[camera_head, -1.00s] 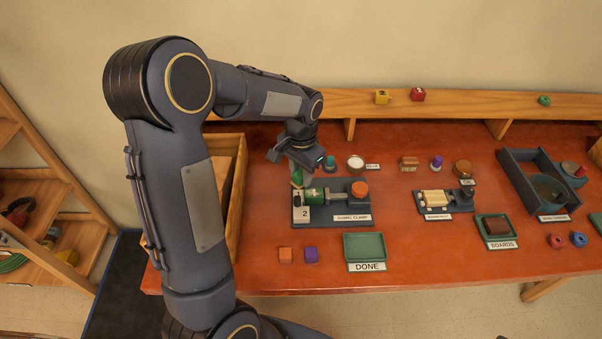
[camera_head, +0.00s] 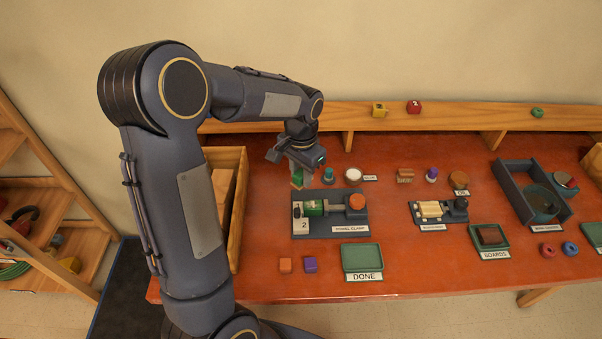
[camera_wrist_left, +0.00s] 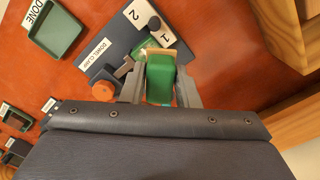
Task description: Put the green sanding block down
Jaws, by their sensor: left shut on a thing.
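The green sanding block (camera_wrist_left: 160,78) is between the fingers of my left gripper (camera_wrist_left: 160,92) in the left wrist view. The gripper is shut on it. In the head view my left gripper (camera_head: 303,172) is at the back left corner of the dowel clamp, and only a small part of the block (camera_head: 296,178) shows. The block appears to be above the table; its exact height is hard to tell. My right gripper is not in view.
The dowel clamp (camera_head: 345,231) holds a green cylinder (camera_head: 313,208) and has an orange knob (camera_head: 356,202). A green DONE tray (camera_head: 362,258) is empty in front. Orange (camera_head: 285,265) and purple (camera_head: 310,264) cubes stand left of it. A wooden crate (camera_head: 238,205) stands at left.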

